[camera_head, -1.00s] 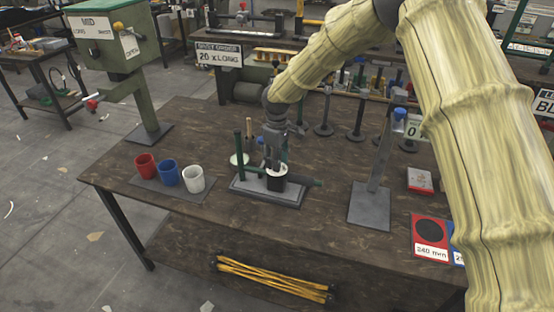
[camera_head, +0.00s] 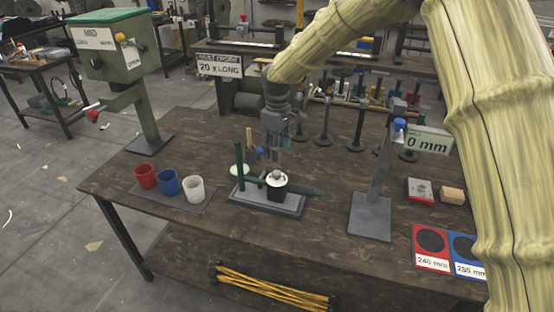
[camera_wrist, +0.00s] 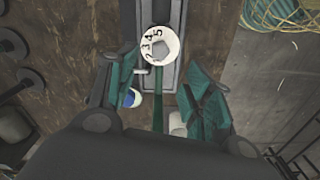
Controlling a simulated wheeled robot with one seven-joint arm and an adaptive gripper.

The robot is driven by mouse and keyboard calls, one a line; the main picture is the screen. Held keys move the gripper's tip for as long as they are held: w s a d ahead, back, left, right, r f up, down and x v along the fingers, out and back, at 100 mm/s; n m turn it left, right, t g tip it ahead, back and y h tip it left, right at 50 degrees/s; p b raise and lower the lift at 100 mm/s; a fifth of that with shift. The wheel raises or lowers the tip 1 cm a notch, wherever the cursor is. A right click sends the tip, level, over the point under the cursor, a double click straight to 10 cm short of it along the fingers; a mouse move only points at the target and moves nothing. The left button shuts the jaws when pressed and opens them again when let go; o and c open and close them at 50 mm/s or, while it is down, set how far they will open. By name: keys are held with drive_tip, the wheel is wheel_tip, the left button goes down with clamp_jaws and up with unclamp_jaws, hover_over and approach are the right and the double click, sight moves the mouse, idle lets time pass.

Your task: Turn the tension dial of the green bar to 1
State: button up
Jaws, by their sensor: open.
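The tension dial (camera_head: 277,178) is a white disc on a dark round body, on a grey base plate (camera_head: 266,203) with a green upright and a green bar (camera_head: 308,191). In the wrist view the dial (camera_wrist: 160,46) shows the numerals 1 to 5 around a grey central knob. I cannot tell which numeral is set. The green bar (camera_wrist: 158,105) runs below the dial there. My gripper (camera_head: 276,150) is above the dial, apart from it and pointing down. In the wrist view its teal fingers (camera_wrist: 165,95) are spread and empty.
Red, blue and white cups (camera_head: 194,189) stand on a mat at the left. Red and blue cards (camera_head: 431,262) lie at the right front. Several dark posts (camera_head: 325,128) line the back. The front middle is clear.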

drive_tip(key=shift+r, duration=1.4)
